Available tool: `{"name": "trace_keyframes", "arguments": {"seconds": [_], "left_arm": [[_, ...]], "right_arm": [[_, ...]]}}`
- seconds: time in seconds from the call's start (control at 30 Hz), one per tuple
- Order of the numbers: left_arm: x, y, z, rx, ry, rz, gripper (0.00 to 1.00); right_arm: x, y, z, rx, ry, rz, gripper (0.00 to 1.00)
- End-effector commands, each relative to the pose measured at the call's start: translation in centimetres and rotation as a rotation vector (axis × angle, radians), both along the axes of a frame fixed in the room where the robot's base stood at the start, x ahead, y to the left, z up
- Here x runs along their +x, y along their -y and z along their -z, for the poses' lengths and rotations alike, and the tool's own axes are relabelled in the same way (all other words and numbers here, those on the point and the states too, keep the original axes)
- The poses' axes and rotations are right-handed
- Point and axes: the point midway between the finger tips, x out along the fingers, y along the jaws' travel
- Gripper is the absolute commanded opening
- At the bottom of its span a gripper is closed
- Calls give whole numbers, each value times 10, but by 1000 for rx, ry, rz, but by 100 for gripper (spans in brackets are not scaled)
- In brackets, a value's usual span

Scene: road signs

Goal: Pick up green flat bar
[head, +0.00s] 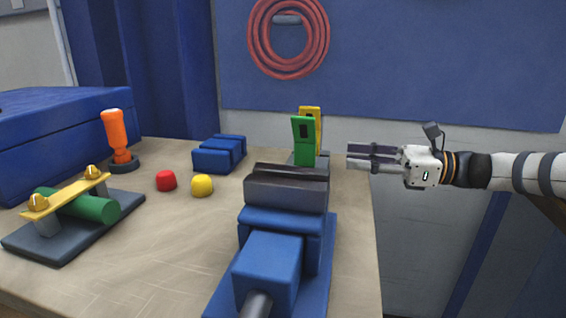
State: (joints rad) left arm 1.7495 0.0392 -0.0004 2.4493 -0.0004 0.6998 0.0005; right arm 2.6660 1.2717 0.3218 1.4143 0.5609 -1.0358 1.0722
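A green flat bar (303,142) with a dark slot near its top stands upright behind the blue vise, at the back right of the table. A similar yellow flat bar (317,122) stands just behind it. Both rise from a grey base (322,160), partly hidden by the vise. My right gripper (348,157) comes in from the right, its fingers pointing left toward the bars. Its fingers are parallel with a gap between them and nothing in it. It is apart from the green bar, to its right. My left gripper is not in view.
A blue vise (272,262) with dark jaws fills the front middle. Blue blocks (212,161), a red cap (166,181), a yellow cap (202,185) and an orange-handled tool (115,130) sit left. A green cylinder (95,208) lies under a yellow bar. The table's right edge is near the gripper.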

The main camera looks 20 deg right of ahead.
Motion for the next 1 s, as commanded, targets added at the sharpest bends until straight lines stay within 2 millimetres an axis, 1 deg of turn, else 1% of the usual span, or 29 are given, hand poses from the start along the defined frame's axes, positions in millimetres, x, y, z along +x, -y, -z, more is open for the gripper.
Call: {"name": "trace_keyframes", "arguments": {"seconds": [0.03, 0.17, 0.2, 0.37, 0.53, 0.67, 0.87, 0.9, 1.0], "left_arm": [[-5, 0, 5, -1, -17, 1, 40], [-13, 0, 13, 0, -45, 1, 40], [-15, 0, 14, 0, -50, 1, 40], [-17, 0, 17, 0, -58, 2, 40], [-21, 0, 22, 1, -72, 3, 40], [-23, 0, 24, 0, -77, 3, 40], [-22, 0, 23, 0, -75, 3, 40], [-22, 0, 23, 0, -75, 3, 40], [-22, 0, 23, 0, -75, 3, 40]], "right_arm": [[6, -9, 7, -2, -9, -4, 30], [25, -34, 9, -4, -14, -6, 30], [29, -39, 8, -3, -13, -5, 30], [41, -55, 4, -3, -7, -3, 30], [60, -82, 0, -5, -9, -5, 30], [68, -92, -2, -3, -6, -2, 30], [68, -93, -4, -3, -2, -2, 30], [68, -93, -4, -3, -2, -2, 21], [68, -93, -4, -4, -3, -2, 0]]}}
